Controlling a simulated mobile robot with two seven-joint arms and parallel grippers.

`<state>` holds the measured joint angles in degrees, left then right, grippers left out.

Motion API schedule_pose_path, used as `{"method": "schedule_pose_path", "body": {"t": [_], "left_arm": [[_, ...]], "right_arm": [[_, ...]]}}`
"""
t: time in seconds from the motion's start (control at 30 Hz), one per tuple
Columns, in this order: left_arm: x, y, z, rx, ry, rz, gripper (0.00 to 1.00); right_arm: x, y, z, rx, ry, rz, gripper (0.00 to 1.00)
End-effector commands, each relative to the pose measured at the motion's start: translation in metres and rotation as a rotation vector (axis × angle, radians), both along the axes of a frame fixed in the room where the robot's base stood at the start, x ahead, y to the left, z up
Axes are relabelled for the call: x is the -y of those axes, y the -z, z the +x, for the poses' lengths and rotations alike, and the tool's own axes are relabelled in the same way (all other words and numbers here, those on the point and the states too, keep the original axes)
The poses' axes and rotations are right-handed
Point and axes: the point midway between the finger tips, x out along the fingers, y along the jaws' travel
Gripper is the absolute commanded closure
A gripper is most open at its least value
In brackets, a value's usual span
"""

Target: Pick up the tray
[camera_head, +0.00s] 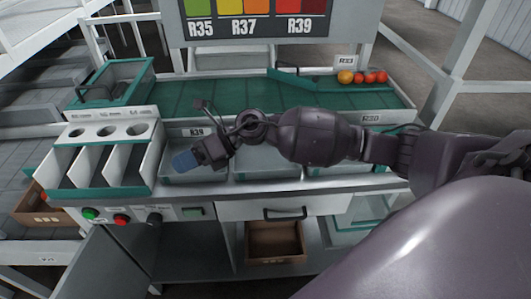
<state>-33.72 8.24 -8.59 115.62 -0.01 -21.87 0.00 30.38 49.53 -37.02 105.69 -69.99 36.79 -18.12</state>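Several shallow grey trays sit in a row along the front of the bench: a left tray (180,178) by an R39 label, a middle tray (268,174), and a right tray (345,172) near an R30 label. I cannot tell which one the task names. My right arm reaches in from the right across the trays and hides parts of them. My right gripper (188,160) is over the left tray, with a blue tip showing. I cannot tell whether it touches the tray or whether its fingers are apart. My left gripper is not in view.
A green belt (215,97) runs behind the trays, with several red and orange tomatoes (363,78) at its right end. A white sorter with slots (60,167) stands at left. A green crate (128,73) is behind it. A brown box (275,255) sits below.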

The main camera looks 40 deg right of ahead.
Motion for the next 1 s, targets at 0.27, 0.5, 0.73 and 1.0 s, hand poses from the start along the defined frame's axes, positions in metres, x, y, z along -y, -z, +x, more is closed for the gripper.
{"method": "schedule_pose_path", "body": {"t": [0.27,0.5,0.73,1.0], "left_arm": [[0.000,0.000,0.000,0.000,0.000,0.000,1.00],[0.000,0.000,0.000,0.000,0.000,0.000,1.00],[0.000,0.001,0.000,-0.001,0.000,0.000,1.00],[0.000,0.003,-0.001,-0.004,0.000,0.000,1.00]], "right_arm": [[0.108,0.010,0.041,0.090,-0.274,-0.694,0.66],[0.213,-0.024,0.063,0.008,-0.351,-1.135,0.66],[0.252,-0.041,0.067,-0.051,-0.362,-1.279,0.66],[0.252,-0.010,0.066,-0.056,-0.365,-1.282,0.66]]}}
